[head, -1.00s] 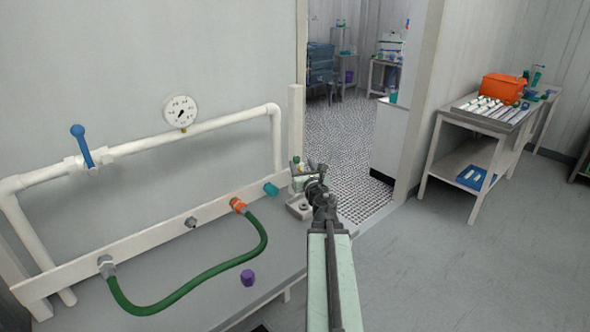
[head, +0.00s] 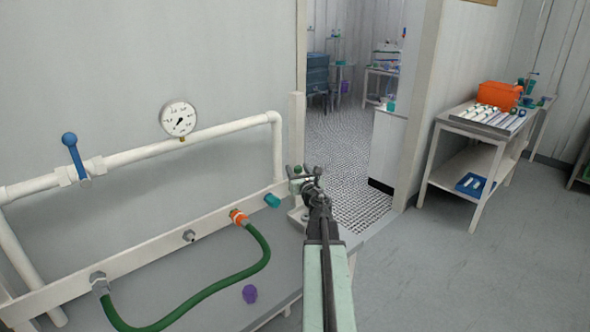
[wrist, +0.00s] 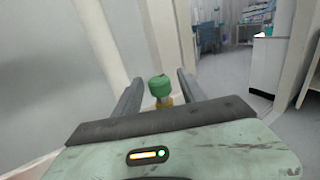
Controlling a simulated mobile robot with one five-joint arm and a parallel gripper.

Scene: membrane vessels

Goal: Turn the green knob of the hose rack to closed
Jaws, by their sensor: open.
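The green knob (wrist: 160,86) shows in the wrist view as a short round cap on a brass-coloured stem. My gripper (wrist: 159,77) is open, with one dark finger on each side of the knob and a visible gap on both sides. I cannot tell whether the fingertips reach past it. In the head view my gripper (head: 304,172) is at the right end of the hose rack (head: 150,250) and partly hides the knob (head: 297,170). A green hose (head: 255,275) runs from a grey fitting to an orange fitting on the rack.
A white pipe with a blue-handled valve (head: 72,150) and a gauge (head: 178,119) runs above the rack. A white post (head: 297,130) stands close behind my gripper.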

